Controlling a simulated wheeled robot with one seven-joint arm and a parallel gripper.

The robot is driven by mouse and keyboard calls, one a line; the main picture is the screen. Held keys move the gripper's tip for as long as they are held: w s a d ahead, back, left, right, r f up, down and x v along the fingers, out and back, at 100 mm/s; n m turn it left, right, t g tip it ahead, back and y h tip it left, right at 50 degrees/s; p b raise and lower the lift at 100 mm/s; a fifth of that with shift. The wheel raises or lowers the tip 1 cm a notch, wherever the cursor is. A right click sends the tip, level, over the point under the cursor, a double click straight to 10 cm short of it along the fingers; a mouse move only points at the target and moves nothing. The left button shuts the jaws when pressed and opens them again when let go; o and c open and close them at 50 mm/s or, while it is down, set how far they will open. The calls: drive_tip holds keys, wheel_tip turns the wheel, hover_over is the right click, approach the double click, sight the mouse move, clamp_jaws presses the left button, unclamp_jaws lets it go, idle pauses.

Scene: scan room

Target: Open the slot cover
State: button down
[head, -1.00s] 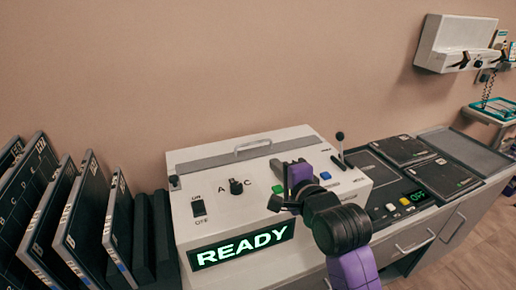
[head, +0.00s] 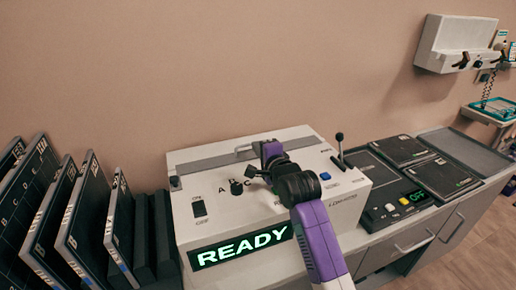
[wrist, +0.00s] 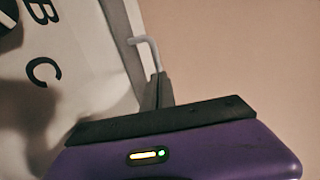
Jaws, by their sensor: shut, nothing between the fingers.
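The slot cover (head: 205,165) is a grey strip along the back of the white machine's top, and it looks closed. Its thin pale handle (head: 243,149) shows left of my gripper in the head view, with the rest hidden behind my gripper. My gripper (head: 268,143) is over the back of the machine top at the cover. In the wrist view the bent handle (wrist: 146,42) comes down close to the dark shut fingertips (wrist: 157,80). The fingers hold nothing. I cannot tell whether they touch the handle.
The white machine (head: 225,218) has a lit READY display, a knob, switches and an upright lever (head: 340,148) right of my gripper. Dark panels (head: 85,215) stand at the left. Flat dark plates (head: 400,150) lie at the right. The wall is close behind.

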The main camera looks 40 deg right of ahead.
idle(0.3)
drive_tip(key=x, duration=0.2)
drive_tip(key=r+b+x, duration=0.1)
drive_tip(key=x, duration=0.3)
drive_tip(key=shift+w+d, duration=0.2)
drive_tip(key=shift+w, duration=0.25)
